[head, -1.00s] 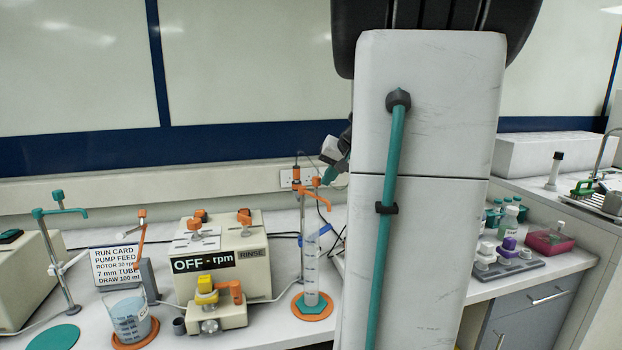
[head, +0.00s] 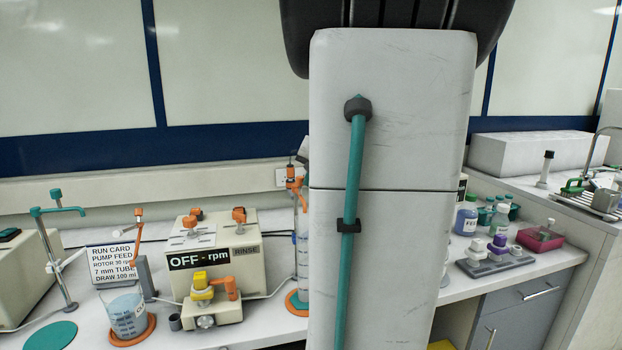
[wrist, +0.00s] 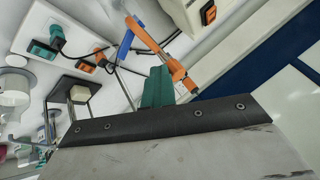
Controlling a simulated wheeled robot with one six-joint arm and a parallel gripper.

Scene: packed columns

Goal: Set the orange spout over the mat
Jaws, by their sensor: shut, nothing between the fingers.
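The orange spout (head: 296,184) sits high on a thin stand beside a tall measuring cylinder (head: 302,255) in the head view. My arm hides its right part. In the wrist view the orange spout (wrist: 178,70) shows just beyond my gripper (wrist: 157,88), whose teal fingers are shut and empty. The fingers appear close beside the spout; I cannot tell whether they touch it. An orange mat (head: 291,304) lies under the cylinder, partly hidden by my arm. My gripper is hidden behind my arm in the head view.
A pump box (head: 215,275) reading OFF stands left of the cylinder. Further left are a beaker (head: 127,315) on another orange mat and a teal-spouted stand (head: 57,250) with a teal mat (head: 50,336). Bottles and a grey tray (head: 495,262) stand right. Cables (wrist: 85,45) run behind.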

